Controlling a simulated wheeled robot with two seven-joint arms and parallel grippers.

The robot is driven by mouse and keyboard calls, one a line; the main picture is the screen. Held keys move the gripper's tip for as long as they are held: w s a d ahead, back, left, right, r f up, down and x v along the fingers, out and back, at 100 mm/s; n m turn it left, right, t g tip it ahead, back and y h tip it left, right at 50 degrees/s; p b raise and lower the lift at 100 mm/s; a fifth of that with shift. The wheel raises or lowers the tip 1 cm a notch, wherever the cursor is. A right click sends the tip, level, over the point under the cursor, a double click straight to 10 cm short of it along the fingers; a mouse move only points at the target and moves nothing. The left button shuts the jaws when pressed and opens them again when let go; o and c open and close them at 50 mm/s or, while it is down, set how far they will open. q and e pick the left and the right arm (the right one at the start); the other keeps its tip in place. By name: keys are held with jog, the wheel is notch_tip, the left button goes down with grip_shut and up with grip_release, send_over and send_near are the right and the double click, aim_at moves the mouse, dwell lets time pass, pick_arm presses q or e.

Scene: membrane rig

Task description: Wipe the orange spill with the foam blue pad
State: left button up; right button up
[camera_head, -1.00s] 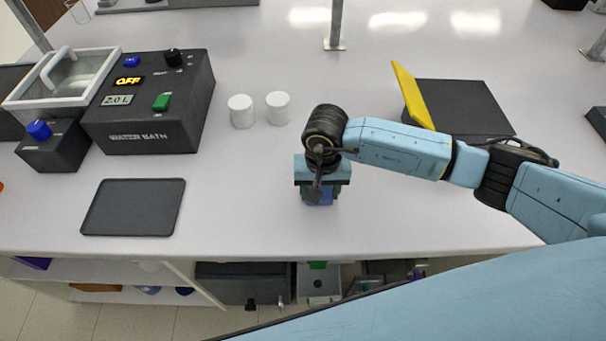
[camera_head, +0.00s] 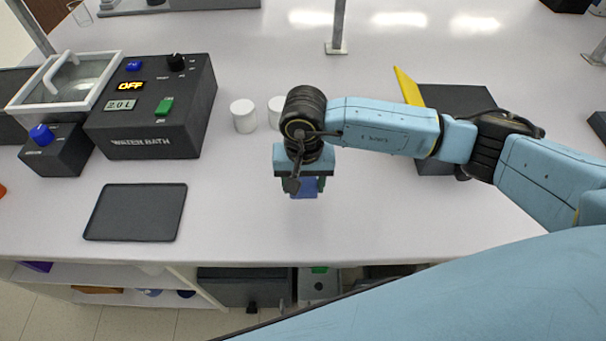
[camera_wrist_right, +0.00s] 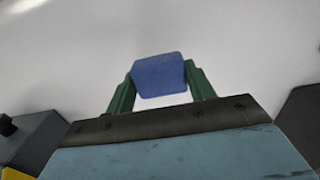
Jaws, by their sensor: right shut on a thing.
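The foam blue pad (camera_head: 304,188) is a small blue block, partly hidden under my right gripper in the head view. My right gripper (camera_head: 302,188) is shut on it, with a green finger on each side. In the right wrist view the pad (camera_wrist_right: 159,76) sits between the two fingertips (camera_wrist_right: 160,82), with white bench surface beyond it. I cannot tell whether the pad touches the bench. No orange spill can be made out; my arm hides part of the bench. My left gripper is not in view.
A black tray (camera_head: 135,212) lies at the left front. The water bath (camera_head: 150,108) stands behind it, reading OFF. Two white cylinders (camera_head: 244,115) stand just behind my gripper. A dark box with a yellow panel (camera_head: 408,87) is at the right. The bench front between is clear.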

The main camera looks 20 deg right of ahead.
jog(key=shift+r+p, duration=0.5)
jog(key=shift+r, duration=0.9)
